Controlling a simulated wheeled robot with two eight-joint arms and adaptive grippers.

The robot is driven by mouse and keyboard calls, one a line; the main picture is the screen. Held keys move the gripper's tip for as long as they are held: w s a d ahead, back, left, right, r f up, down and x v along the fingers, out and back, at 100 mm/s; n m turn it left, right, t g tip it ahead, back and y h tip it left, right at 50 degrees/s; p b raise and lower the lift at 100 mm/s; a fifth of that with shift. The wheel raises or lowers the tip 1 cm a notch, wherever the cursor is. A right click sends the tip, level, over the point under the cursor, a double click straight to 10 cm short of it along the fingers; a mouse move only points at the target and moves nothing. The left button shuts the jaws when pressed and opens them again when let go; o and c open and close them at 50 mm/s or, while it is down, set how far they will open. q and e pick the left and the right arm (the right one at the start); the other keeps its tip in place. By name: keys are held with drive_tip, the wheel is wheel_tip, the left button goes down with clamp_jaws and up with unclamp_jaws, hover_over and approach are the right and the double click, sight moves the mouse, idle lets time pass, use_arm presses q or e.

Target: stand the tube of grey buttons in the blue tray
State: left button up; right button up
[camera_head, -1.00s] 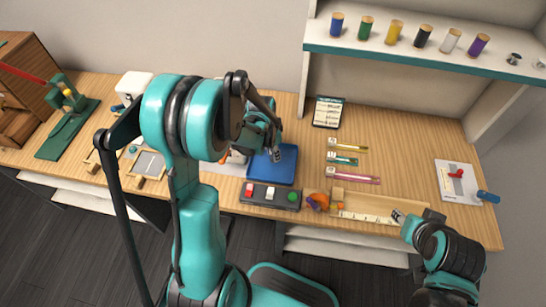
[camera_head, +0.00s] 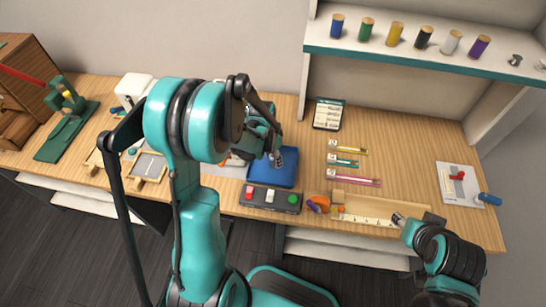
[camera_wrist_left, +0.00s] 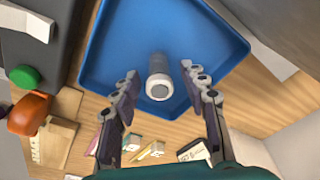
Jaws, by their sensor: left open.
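The blue tray (camera_wrist_left: 105,50) lies on the wooden table; in the head view the tray (camera_head: 268,178) is beneath my left gripper (camera_head: 278,158). In the left wrist view a pale grey-white tube (camera_wrist_left: 158,80) stands in the tray with its round end towards the camera. My left gripper (camera_wrist_left: 158,82) is open, with its fingers on either side of the tube and visible gaps between. The buttons inside cannot be made out. My right gripper (camera_head: 398,219) is by the long wooden tray at the right; its fingers are too small to judge.
A dark box with red, white and green buttons (camera_head: 271,198) sits in front of the blue tray. Orange and purple items (camera_head: 318,203) and a long wooden tray (camera_head: 385,215) are to its right. Spools (camera_head: 395,33) stand on the shelf.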

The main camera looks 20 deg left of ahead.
use_arm(q)
wheel_tip(320, 180, up, 12)
drive_tip(key=s+p, duration=0.2)
drive_tip(key=p, duration=0.2)
drive_tip(key=s+d+r+n+t, duration=0.5)
drive_tip(key=s+r, duration=0.5)
drive_tip(key=s, duration=0.2)
drive_tip(key=shift+s+d+n+t+y, duration=0.3)
drive_tip(key=shift+s+d+n+y, duration=0.15)
drive_tip(key=shift+d, duration=0.35)
use_arm(e)
wheel_tip(320, 180, up, 4)
drive_tip(key=shift+r, duration=0.15)
use_arm(q)
drive_tip(key=shift+c, duration=0.3)
use_arm(e)
drive_tip(key=shift+c, duration=0.2)
